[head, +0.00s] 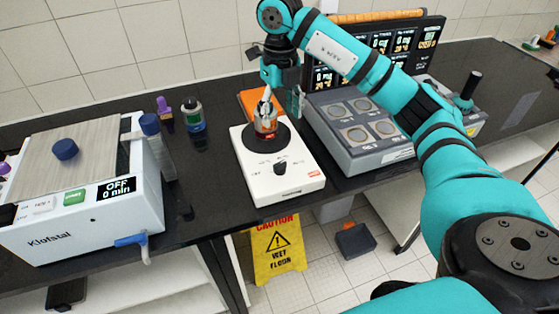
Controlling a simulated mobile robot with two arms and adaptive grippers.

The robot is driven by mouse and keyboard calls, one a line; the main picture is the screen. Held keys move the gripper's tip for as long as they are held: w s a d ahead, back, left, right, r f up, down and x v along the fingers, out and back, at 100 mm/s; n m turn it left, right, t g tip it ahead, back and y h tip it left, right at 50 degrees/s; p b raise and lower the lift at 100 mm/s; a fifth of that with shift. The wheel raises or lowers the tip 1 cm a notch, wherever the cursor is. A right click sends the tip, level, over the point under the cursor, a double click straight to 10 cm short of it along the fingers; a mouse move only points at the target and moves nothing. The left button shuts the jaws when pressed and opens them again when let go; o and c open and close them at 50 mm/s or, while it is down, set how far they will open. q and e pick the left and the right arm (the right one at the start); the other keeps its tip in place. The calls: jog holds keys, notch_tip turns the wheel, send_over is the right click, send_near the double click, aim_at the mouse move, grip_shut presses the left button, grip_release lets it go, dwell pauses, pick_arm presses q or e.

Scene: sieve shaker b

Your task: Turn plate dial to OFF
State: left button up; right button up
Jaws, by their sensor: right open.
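The white hot plate (268,193) stands near the bench's front edge. Its black dial (280,168) is on the sloped front, with small printed marks around it; its exact setting is too small to read. A glass beaker (265,122) with orange-red contents sits on the plate's round black top (266,138). My right gripper (273,98) is open and points down at the beaker, behind and above the dial, with its fingers close to the beaker's rim; whether they touch it I cannot tell. It is apart from the dial. My left gripper is not in view.
Left stands a white Klofstal machine (85,225) reading OFF, 0 min. Small bottles (193,116) stand behind. A grey block with round wells (360,150) and dark display panel (380,45) are right. A yellow wet-floor sign (278,250) is below the bench.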

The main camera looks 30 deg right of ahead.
send_over(280, 163)
notch_tip(280, 163, down, 8)
jog(key=shift+s+r+b, duration=0.1)
jog(key=shift+r+b, duration=0.05)
jog(key=shift+b, duration=0.25)
notch_tip(280, 163, down, 8)
jog(key=shift+f+p, duration=0.2)
jog(key=shift+p, duration=0.65)
jog(key=c, duration=1.2)
jog(key=shift+o, duration=0.2)
